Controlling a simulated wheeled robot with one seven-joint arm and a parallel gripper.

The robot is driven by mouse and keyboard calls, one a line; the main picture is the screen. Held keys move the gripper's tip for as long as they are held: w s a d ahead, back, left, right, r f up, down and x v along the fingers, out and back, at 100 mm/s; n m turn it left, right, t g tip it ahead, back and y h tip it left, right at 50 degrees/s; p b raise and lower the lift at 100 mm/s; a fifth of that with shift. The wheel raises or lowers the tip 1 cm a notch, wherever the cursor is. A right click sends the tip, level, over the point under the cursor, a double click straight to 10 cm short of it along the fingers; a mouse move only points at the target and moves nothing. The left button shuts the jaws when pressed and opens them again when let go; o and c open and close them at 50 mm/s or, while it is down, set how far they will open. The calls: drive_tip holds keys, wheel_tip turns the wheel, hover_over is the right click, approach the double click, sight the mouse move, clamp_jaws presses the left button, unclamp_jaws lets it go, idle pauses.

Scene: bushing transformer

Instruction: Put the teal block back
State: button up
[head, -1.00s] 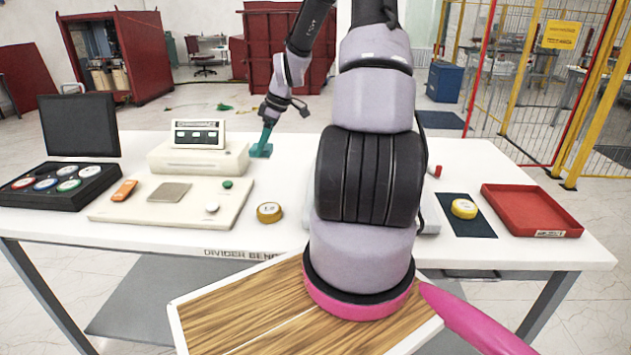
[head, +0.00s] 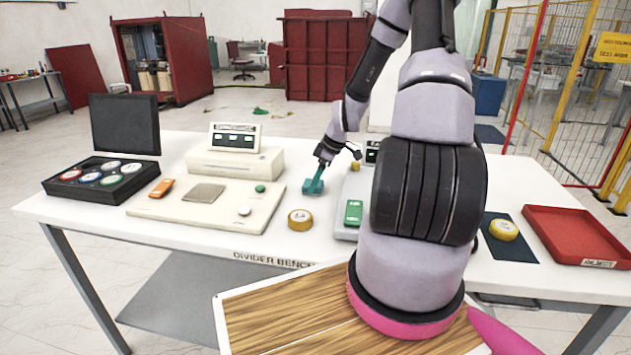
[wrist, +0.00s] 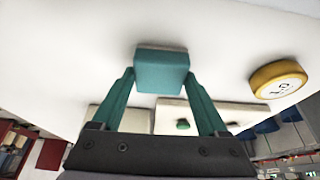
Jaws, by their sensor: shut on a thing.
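The teal block (wrist: 162,70) is between the fingertips of my gripper (wrist: 160,80), which is shut on it, in the wrist view. The fingers are teal too. In the head view the block (head: 313,187) and my gripper (head: 318,172) are over the middle of the white bench (head: 110,215), behind a yellow round weight (head: 300,219) and right of the cream panel (head: 220,208). I cannot tell whether the block touches the bench top. No marked place for the block is clear in these views.
A grey device with a green display (head: 354,212) is just right of the block, partly hidden by my arm. A cream instrument (head: 235,162) stands to the left. A black case of discs (head: 100,180), a dark mat (head: 512,247) and a red tray (head: 577,237) lie farther out.

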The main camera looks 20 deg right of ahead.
drive_tip(key=o, duration=1.2)
drive_tip(key=shift+f, duration=0.15)
drive_tip(key=v, duration=1.2)
drive_tip(key=s+a+r+m+h, duration=0.1)
drive_tip(key=s+a+r+m, duration=0.2)
drive_tip(key=r, duration=0.3)
drive_tip(key=s+a+r+m+t+h, duration=0.1)
drive_tip(key=s+a+r+m, duration=0.15)
drive_tip(key=r, duration=0.35)
drive_tip(key=s+a+r+m+h, duration=0.1)
drive_tip(key=s+a+r+m, duration=0.15)
drive_tip(key=r, duration=0.35)
drive_tip(key=s+a+r+m+t, duration=0.1)
drive_tip(key=s+a+r+m, duration=0.1)
drive_tip(key=s, duration=0.4)
drive_tip(key=s+a+r+m+t+y, duration=0.1)
drive_tip(key=s+a+r+m+t, duration=0.1)
drive_tip(key=s+r+m, duration=0.3)
wheel_tip(320, 180, up, 3)
drive_tip(key=s+a, duration=0.1)
drive_tip(key=s, duration=0.1)
drive_tip(key=shift+s+f, duration=0.15)
drive_tip(key=shift+s, duration=0.15)
drive_tip(key=shift+a+t, duration=0.15)
drive_tip(key=shift+t, duration=0.15)
